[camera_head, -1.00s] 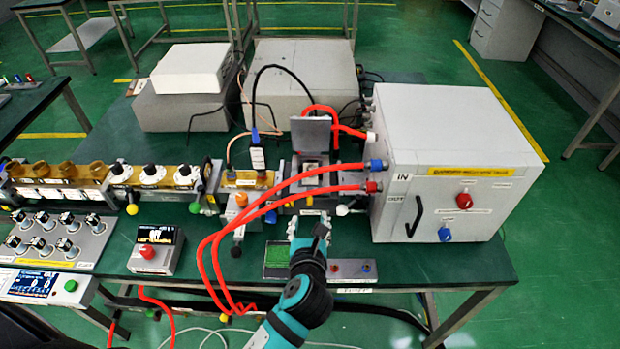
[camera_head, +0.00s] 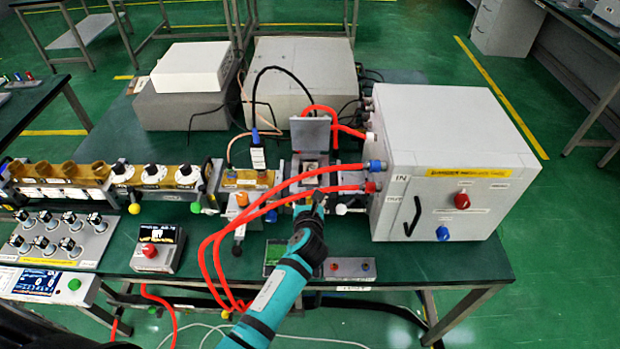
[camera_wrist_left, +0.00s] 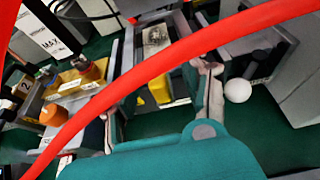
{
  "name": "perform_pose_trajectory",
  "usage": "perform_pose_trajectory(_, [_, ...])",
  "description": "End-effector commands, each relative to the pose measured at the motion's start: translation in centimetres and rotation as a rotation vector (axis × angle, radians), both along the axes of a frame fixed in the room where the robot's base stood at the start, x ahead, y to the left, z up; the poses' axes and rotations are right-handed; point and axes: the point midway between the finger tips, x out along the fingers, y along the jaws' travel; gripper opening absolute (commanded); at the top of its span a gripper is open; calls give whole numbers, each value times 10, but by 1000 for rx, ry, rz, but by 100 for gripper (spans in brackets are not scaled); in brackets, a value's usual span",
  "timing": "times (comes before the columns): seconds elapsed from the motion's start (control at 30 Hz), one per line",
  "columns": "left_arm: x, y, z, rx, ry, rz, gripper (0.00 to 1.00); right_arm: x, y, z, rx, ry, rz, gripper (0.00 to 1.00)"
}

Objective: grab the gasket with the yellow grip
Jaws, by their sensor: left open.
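My left gripper (camera_head: 309,200) is open at the front of the open-lidded metal fixture, just under the red hoses. In the left wrist view its two fingers stand apart, one on each side of a yellow block (camera_wrist_left: 159,91), which looks like the gasket's yellow grip. I see no clear contact between the fingers and the block. A small yellow patch of the grip (camera_head: 305,199) shows at the fingertips in the head view. The gasket's body cannot be made out. A grey metal piece (camera_wrist_left: 155,38) sits in the fixture behind the grip. My right gripper is not in view.
Red hoses (camera_head: 285,190) loop over and beside my left gripper, and one crosses close in front of the wrist camera (camera_wrist_left: 150,85). A white ball knob (camera_wrist_left: 237,90) stands right of the fingers. The large grey cabinet (camera_head: 450,160) blocks the right side.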

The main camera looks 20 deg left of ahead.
Motion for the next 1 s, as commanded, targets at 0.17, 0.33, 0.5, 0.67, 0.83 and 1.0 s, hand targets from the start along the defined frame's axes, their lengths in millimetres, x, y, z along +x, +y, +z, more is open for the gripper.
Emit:
perform_pose_trajectory(0.17, [0, 0, 0, 0, 0, 0, 46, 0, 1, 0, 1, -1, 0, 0])
perform_pose_trajectory(0.33, [0, 0, 0, 0, 0, 0, 28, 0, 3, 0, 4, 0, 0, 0])
perform_pose_trajectory(0.5, [0, 0, 0, 0, 0, 0, 6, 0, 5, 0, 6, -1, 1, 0])
perform_pose_trajectory(0.67, [0, 0, 0, 1, 0, 0, 0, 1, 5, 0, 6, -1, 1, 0])
perform_pose_trajectory(0.83, [0, 0, 0, 1, -1, 0, 0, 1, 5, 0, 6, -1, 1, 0])
perform_pose_trajectory(1.0, [0, 1, 4, 2, -2, 1, 0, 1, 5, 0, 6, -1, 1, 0])
